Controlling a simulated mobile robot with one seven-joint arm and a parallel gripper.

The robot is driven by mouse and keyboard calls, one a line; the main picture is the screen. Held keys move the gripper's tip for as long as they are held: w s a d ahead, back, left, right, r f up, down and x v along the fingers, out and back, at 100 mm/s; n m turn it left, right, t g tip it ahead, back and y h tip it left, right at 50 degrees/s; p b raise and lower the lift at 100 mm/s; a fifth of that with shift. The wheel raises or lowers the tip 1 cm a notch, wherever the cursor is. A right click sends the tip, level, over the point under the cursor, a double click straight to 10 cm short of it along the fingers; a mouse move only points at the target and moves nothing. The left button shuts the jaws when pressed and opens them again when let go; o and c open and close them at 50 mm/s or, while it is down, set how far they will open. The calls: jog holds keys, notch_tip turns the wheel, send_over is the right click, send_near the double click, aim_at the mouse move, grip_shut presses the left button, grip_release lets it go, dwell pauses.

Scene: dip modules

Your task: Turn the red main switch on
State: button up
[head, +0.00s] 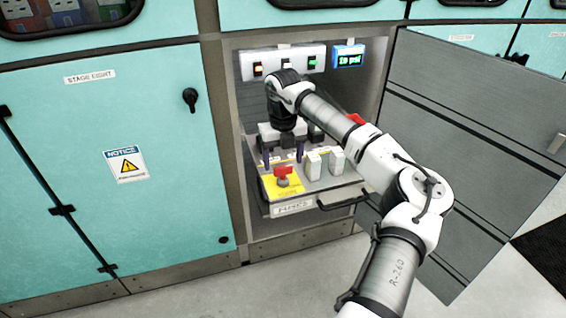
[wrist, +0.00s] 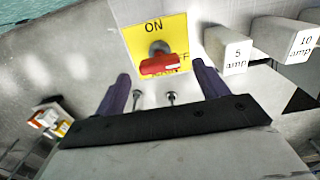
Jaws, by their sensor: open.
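The red main switch (head: 283,176) sits on a yellow plate (head: 272,190) at the front left of the pulled-out drawer. In the wrist view, the red switch (wrist: 160,65) lies crosswise on its grey hub. "ON" is printed above it, and a partly hidden label ending in "F" is at its right end. My gripper (head: 283,155) points down over the drawer, behind the switch in the head view. In the wrist view, my gripper (wrist: 163,83) is open and empty. Its purple fingers stand apart, either side of the switch's near side; contact is not visible.
A "5 amp" block (wrist: 228,48) and a "10 amp" block (wrist: 285,38) stand right of the plate. The drawer has a black handle (head: 343,199). A panel with small lights (head: 282,62) and a display (head: 348,56) are above. An open grey door (head: 470,150) is at right.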

jog(key=shift+f, duration=1.05)
jog(key=c, duration=1)
